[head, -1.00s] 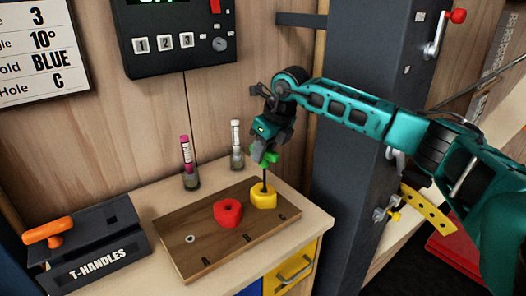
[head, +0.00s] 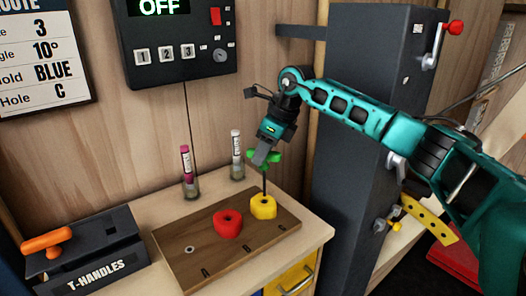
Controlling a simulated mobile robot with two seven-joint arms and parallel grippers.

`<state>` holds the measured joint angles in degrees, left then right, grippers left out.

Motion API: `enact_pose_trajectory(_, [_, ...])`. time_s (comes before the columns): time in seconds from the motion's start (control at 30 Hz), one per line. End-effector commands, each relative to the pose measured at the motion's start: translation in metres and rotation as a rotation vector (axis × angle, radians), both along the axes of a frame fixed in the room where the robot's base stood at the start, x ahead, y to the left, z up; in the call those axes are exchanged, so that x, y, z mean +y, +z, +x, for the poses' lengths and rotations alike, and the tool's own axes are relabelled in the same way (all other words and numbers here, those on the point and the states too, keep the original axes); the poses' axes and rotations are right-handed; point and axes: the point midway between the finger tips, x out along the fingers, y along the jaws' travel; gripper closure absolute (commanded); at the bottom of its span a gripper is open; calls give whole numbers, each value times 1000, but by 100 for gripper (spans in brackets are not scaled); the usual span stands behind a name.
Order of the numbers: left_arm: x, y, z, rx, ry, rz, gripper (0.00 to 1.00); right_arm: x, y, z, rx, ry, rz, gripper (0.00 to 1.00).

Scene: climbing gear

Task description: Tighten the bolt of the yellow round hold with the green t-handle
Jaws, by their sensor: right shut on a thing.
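The yellow round hold (head: 263,208) sits at the far right part of the brown board (head: 215,262) on the bench. The green t-handle (head: 276,160) stands upright over it, its dark shaft running down into the hold's middle. My right gripper (head: 264,156) comes down from above and is shut on the green handle. The bolt is hidden inside the hold. My left gripper is out of view.
A red hold (head: 227,223) sits on the board beside the yellow one. A T-HANDLES box (head: 88,250) with an orange t-handle (head: 46,240) stands at left. A dark column rises at right.

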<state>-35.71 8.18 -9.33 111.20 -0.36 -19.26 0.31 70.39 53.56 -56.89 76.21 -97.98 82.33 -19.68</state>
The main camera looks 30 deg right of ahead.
Motion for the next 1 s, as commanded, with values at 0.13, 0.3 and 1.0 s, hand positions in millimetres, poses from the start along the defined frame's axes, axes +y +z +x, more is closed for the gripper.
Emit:
enact_pose_trajectory(0.13, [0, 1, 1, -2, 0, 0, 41, 1, 1, 1, -1, 160, 2, 100])
enact_pose_trajectory(0.3, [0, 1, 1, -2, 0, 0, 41, 2, 1, 0, -1, 349, 5, 100])
enact_pose_trajectory(1.0, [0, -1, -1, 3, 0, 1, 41, 3, 2, -2, -2, 933, 3, 100])
